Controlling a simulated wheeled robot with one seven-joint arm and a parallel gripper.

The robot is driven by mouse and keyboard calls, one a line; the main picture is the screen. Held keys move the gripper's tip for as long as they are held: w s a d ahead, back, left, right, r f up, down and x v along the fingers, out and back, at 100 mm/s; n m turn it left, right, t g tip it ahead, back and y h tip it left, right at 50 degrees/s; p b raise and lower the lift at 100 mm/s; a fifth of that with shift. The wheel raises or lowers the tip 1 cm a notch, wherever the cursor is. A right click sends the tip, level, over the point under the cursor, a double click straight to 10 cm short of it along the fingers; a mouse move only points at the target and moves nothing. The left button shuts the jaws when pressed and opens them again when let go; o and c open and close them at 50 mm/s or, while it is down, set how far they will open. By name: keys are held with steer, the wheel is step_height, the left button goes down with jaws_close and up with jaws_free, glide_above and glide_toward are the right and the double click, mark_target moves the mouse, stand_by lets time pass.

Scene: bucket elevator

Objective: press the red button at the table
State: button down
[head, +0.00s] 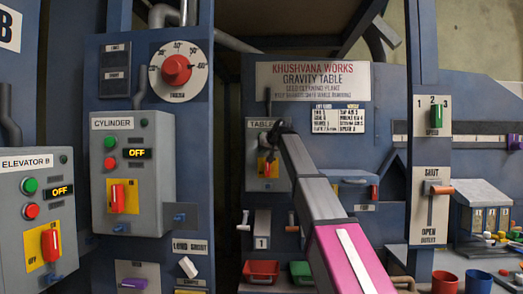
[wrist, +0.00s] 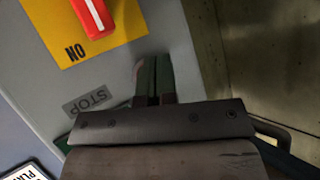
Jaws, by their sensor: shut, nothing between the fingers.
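The table control box (head: 256,184) is grey and labelled "TABLE", under the Gravity Table sign in the head view. My gripper (head: 270,143) is in front of its upper part. In the wrist view, my gripper's fingers (wrist: 154,82) are together, with nothing between them, close to the grey box face (wrist: 45,70). A "STOP" label (wrist: 88,100) lies just left of the fingers. The red button itself is not clearly visible; the fingers and gripper body cover that area. I cannot tell whether the fingers touch it.
A red rocker switch (wrist: 91,14) on a yellow plate (wrist: 125,22) marked "ON" is close to the fingers. The Cylinder box (head: 133,200) and Elevator B box (head: 38,243) have similar buttons at left. Red (head: 262,268) and green bins stand below.

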steer(key=shift+w, duration=0.5)
stand_by(0.5)
stand_by(0.3)
steer(key=shift+s, duration=0.9)
steer(key=s, duration=0.5)
steer(key=shift+a, duration=0.1)
stand_by(0.7)
